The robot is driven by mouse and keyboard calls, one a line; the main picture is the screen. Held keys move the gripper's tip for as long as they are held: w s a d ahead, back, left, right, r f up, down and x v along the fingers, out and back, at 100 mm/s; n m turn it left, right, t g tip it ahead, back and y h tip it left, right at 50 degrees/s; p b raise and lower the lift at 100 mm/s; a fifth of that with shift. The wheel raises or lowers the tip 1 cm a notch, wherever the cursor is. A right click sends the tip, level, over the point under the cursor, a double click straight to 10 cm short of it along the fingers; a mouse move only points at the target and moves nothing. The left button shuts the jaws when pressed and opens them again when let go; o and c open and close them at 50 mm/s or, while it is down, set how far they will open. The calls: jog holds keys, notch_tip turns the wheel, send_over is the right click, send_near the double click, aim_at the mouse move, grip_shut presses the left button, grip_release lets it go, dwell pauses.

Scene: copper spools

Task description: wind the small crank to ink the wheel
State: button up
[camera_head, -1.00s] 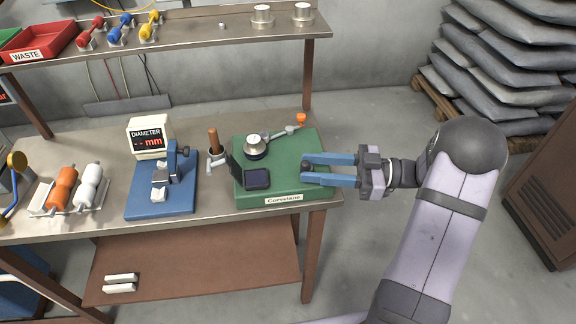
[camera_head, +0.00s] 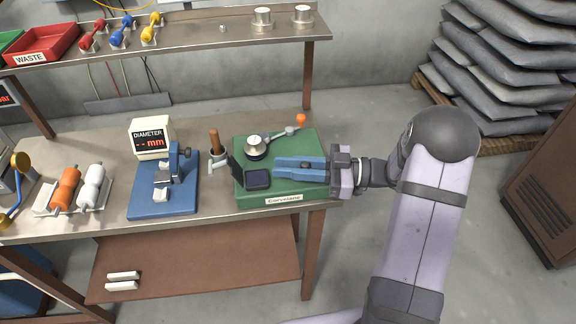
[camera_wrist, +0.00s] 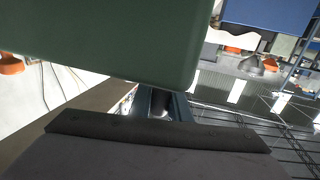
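The green machine (camera_head: 300,192), labelled Corvelane, stands at the right end of the bench. A silver wheel (camera_head: 255,146) and a dark square pad (camera_head: 257,179) are on its top. A jointed metal arm with an orange knob (camera_head: 301,118) reaches to its back right. My gripper (camera_head: 277,170) lies over the right of the machine, its blue fingers drawn together around a small dark knob (camera_head: 305,165), apparently the small crank's handle. In the wrist view a dark cylinder (camera_wrist: 161,102) shows between the fingers; the rest of the crank is hidden.
A blue diameter gauge (camera_head: 160,205) and a brown-handled tool in a holder (camera_head: 215,142) stand left of the machine. Orange and white rollers (camera_head: 65,187) lie further left. A shelf (camera_head: 200,47) runs above the bench's back. Sacks (camera_head: 500,70) are stacked at the right.

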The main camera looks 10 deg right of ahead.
grip_shut()
jog(key=shift+s+d+n+g, duration=0.25)
jog(key=shift+n+g, duration=0.5)
jog(key=shift+g, duration=0.45)
jog(key=shift+s+d+n+g, duration=0.2)
jog(key=shift+s+n+g, duration=0.15)
jog(key=shift+n+g, duration=0.65)
jog(key=shift+s+d+n+g, duration=0.25)
jog(key=shift+n+g, duration=0.3)
jog(key=shift+g, duration=0.85)
jog(key=o, duration=0.7)
grip_release()
jog(key=shift+o, duration=0.2)
